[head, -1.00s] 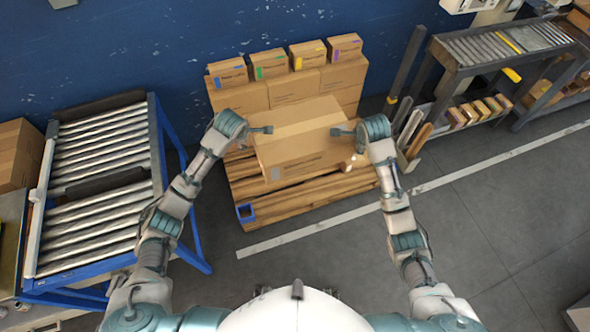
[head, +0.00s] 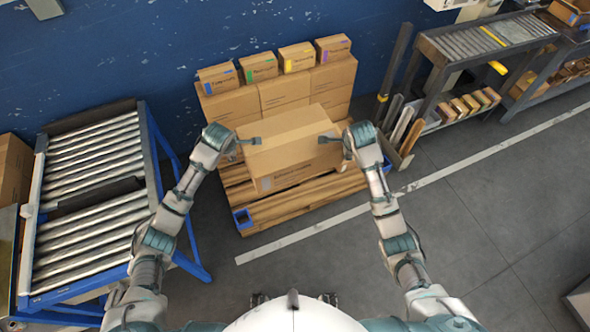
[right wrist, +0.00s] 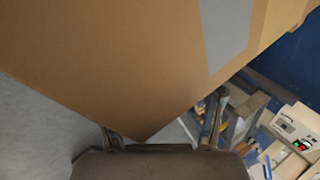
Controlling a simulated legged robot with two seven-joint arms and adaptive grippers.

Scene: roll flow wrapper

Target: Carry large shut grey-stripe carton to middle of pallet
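The large shut carton (head: 290,158) is brown, with a paler tape band along its top and a small grey mark low on its front. It is over the wooden pallet (head: 300,207), in front of the stacked cartons; whether it bears on the boards is unclear. My left gripper (head: 250,142) is at its left upper edge, its finger gap unclear. My right gripper (head: 330,140) is at its right side. In the right wrist view the carton (right wrist: 120,60) fills the upper left, with a grey stripe (right wrist: 224,35), and my right gripper's fingers (right wrist: 163,125) are spread apart.
Brown cartons (head: 284,92) stand at the pallet's back, with several small colour-marked boxes (head: 261,67) on top. A roller conveyor (head: 90,200) is at the left, a roller bench (head: 480,42) at the right. Upright boards (head: 402,125) stand close right of the pallet. The front floor is clear.

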